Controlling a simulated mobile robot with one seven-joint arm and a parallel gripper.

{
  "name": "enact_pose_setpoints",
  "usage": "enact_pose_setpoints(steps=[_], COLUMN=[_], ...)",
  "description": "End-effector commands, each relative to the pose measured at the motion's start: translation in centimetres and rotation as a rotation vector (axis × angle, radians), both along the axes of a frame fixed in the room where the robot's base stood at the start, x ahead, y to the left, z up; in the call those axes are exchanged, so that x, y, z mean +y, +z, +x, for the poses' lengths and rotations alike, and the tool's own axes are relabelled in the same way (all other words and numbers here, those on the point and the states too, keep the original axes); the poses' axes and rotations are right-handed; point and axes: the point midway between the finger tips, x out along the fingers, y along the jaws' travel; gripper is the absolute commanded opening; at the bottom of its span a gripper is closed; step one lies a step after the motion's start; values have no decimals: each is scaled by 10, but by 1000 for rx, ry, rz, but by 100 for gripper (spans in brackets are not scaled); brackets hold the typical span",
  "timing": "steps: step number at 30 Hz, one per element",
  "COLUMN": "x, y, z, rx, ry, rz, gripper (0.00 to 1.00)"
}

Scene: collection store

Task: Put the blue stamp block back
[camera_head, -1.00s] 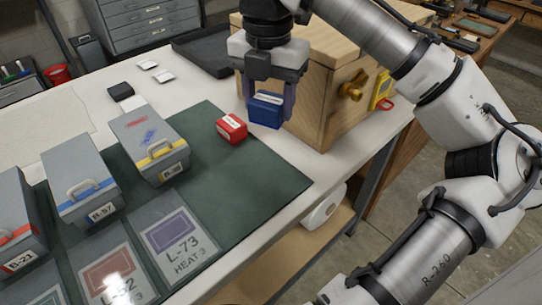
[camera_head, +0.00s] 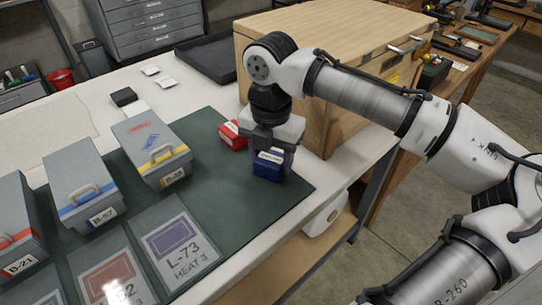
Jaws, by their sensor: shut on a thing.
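The blue stamp block (camera_head: 268,166) has a white label on top. It is at the right part of the green mat (camera_head: 225,215), low over it or on it; I cannot tell if it touches. My gripper (camera_head: 272,160) points down and is shut on the block, with its fingers partly hidden behind and beside it.
Grey boxes with handles, such as the yellow-banded box (camera_head: 152,150) and the blue-banded box (camera_head: 85,192), stand left on the mat. Flat cards, including the L-73 card (camera_head: 172,240), lie in front. A wooden chest (camera_head: 320,40) stands close behind my arm. The mat's front right is bare.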

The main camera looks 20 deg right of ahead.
Motion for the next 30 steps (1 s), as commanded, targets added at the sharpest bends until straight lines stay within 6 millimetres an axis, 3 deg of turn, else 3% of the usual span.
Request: enact_pose_setpoints(steps=[4, 5, 10, 21, 26, 30], x=[0, 0, 0, 0, 0, 1], y=[-3, -3, -2, 2, 28, 60], z=[0, 0, 0, 0, 1, 1], rx=[0, 1, 0, 0, -3, -3], ry=[1, 0, 0, -1, 0, 2], rz=[1, 1, 0, -1, 3, 4], gripper=[38, 54, 74, 74, 74, 74])
